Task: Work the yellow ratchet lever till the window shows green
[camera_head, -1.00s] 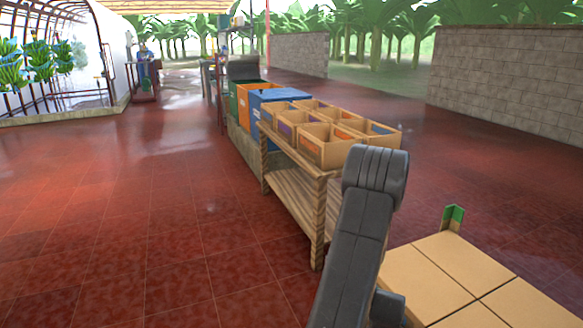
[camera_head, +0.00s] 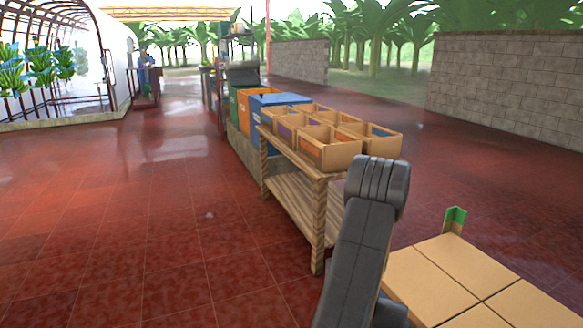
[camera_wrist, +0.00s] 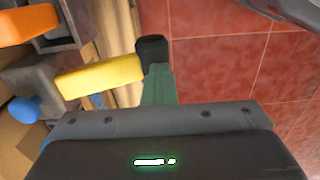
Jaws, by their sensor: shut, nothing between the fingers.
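The yellow lever (camera_wrist: 100,75) shows in the wrist view, extending from a grey housing (camera_wrist: 35,80) at the left towards the middle. My gripper (camera_wrist: 153,50) is shut and empty. Its dark fingertips are right at the lever's free right end; I cannot tell whether they touch it. In the head view my arm reaches down past the wooden stand, and neither gripper nor lever shows there. I cannot make out the window or its colour in either view.
An orange part (camera_wrist: 27,24) and a blue knob (camera_wrist: 22,110) sit near the lever. In the head view, a wooden stand (camera_head: 318,225) carries several open boxes. Coloured bins (camera_head: 275,110) stand behind it. Tan boxes (camera_head: 450,265) lie at lower right. The red floor at left is clear.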

